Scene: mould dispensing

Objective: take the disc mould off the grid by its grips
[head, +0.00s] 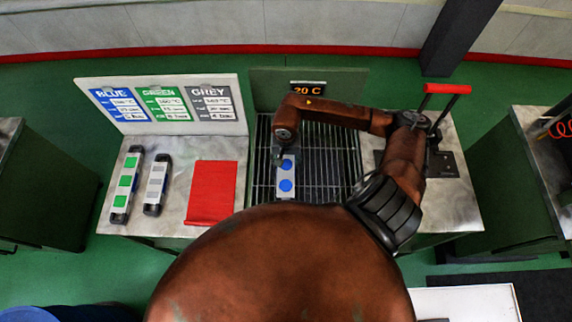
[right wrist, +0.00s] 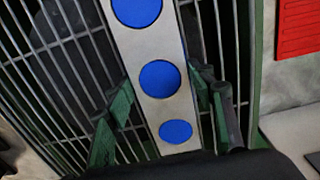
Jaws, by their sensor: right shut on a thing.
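The disc mould (head: 287,174) is a pale grey bar with blue discs on the grid (head: 335,178), under the 20 C sign. In the right wrist view the mould (right wrist: 172,109) runs up from the bottom between my fingers, with three blue discs showing. My right gripper (head: 279,156) is at the mould's far end in the head view. In the right wrist view its green-padded fingers (right wrist: 166,100) stand on both sides of the mould, shut on it. The grip itself is hidden. I cannot tell whether the mould still touches the grid. My left gripper is not in view.
On the left bench lie a mould with green discs (head: 126,187), a mould with grey discs (head: 156,184) and a red mat (head: 212,192). A panel of temperature cards (head: 162,104) stands behind them. A red-handled press (head: 446,88) stands right of the grid.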

